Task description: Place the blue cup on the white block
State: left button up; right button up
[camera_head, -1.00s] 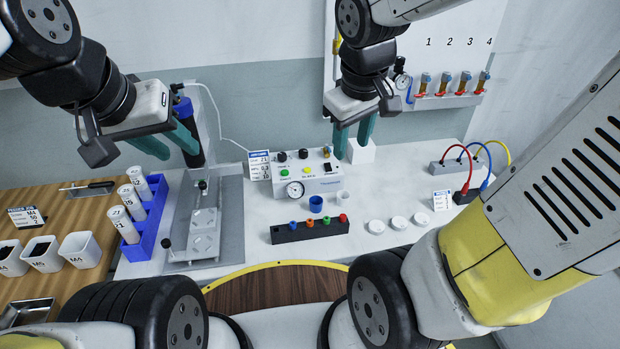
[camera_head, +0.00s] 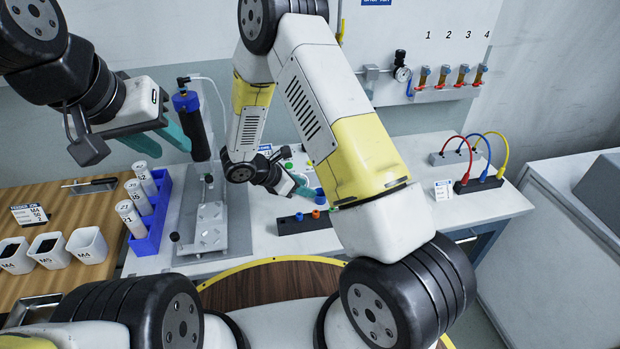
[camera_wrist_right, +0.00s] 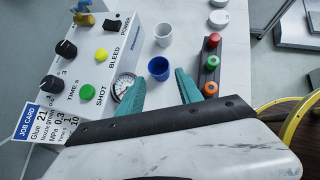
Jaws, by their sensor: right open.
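The blue cup (camera_wrist_right: 158,69) stands upright on the white table, just beyond and between the fingertips of my right gripper (camera_wrist_right: 160,81), which is open and empty. In the head view the cup (camera_head: 320,198) is small and partly covered by my right arm; my right gripper (camera_head: 308,187) is beside it, low over the table. The white block is not visible now; in the head view my right arm covers the area where it stood. My left gripper (camera_head: 171,147) is open and empty, above the blue tube rack.
A control box (camera_wrist_right: 92,55) with knobs and buttons is left of the blue cup in the right wrist view. A white cup (camera_wrist_right: 164,36) stands close behind it. A dark strip with coloured caps (camera_wrist_right: 211,64) is to its right. White round lids (camera_wrist_right: 219,18) lie farther off.

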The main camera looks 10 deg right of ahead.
jog(key=shift+w+a+f, duration=0.1)
jog(key=shift+f, duration=0.35)
jog(key=shift+d+f, duration=0.2)
jog(key=shift+f, duration=0.1)
jog(key=x, duration=0.7)
jog(key=shift+w+r, duration=0.1)
grip_shut()
jog(key=shift+r, duration=0.1)
